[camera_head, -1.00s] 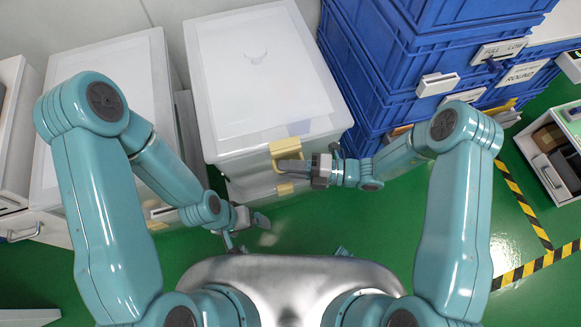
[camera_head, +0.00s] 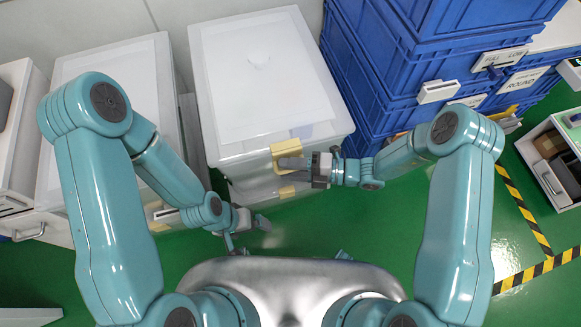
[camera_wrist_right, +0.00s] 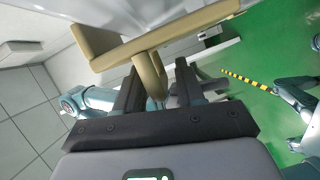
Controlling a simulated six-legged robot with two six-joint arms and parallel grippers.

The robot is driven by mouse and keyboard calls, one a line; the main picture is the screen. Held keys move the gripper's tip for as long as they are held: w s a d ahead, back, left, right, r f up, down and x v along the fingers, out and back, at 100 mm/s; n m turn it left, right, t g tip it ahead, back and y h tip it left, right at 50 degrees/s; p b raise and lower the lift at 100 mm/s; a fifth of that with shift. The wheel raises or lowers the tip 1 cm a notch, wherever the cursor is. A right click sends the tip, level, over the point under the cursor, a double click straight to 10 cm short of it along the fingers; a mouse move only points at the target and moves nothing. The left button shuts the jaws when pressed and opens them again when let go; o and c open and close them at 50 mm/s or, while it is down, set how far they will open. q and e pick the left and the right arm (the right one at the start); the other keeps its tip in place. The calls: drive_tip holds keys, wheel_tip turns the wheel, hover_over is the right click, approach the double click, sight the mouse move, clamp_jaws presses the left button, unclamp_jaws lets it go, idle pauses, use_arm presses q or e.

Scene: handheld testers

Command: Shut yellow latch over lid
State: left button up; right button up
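A white translucent box with a white lid (camera_head: 262,80) stands at the centre back. A yellow latch (camera_head: 291,147) sits on its front edge, at the right. My right gripper (camera_head: 292,164) is at the latch. In the right wrist view, the pale yellow latch (camera_wrist_right: 150,38) spans above the fingers, and its lower part reaches down between the two dark fingers (camera_wrist_right: 157,88). The fingers look apart, with a gap beside the latch part. Whether the latch lip sits on the lid is unclear. My left gripper (camera_head: 248,230) is open and empty, low in front of the box.
Blue stacked crates (camera_head: 385,75) stand close to the right of the box. Another white box (camera_head: 115,75) stands to the left. A drawer-like container (camera_head: 555,160) is at the far right.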

drive_tip(key=shift+d, duration=0.1)
idle(0.3)
drive_tip(key=s+d+r, duration=0.1)
drive_tip(key=d, duration=1.5)
drive_tip(key=shift+s+r, duration=0.15)
drive_tip(key=shift+r, duration=0.1)
